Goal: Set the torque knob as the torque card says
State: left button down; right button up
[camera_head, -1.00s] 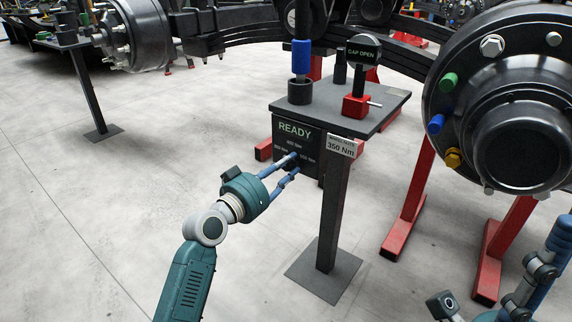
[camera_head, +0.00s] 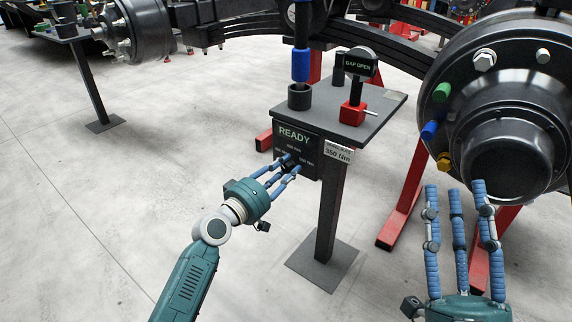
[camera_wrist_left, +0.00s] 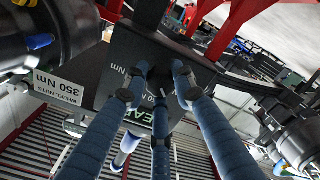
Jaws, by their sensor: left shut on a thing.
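The torque card (camera_head: 338,152) is a white label reading 350 Nm on the stand's front edge. In the left wrist view the card (camera_wrist_left: 58,89) reads "WHEEL NUTS 350 Nm". Below the stand top, a dark panel (camera_head: 312,140) shows READY in green and several small Nm marks. My left gripper (camera_head: 288,165) has its fingers shut on the dark torque knob (camera_wrist_left: 158,76) on that panel. The fingers hide most of the knob, and I cannot tell which mark it points to. My right gripper (camera_head: 457,195) is open and empty at the lower right, fingers upward.
The stand top (camera_head: 385,105) carries a blue-collared tool (camera_head: 301,66) in a black socket and a red block (camera_head: 352,113) with a "GAP OPEN" display (camera_head: 360,62). A large hub (camera_head: 500,95) with coloured nuts is at the right, near red stand legs (camera_head: 400,215).

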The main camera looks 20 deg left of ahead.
pick_arm(q)
jog(key=shift+f+n, duration=0.2)
jog(key=shift+n, duration=0.3)
pick_arm(e)
jog(key=shift+w+a+f+g, duration=0.1)
jog(key=shift+w+f+g, duration=0.4)
jog(key=shift+f, duration=0.2)
jog(key=shift+w+f+g, duration=0.4)
jog(key=shift+w+f, duration=0.05)
jog(key=shift+f, duration=0.25)
pick_arm(q)
jog(key=shift+s, duration=0.1)
jog(key=c, duration=1.4)
grip_release()
jog(key=shift+r, duration=0.1)
jog(key=v, duration=1.2)
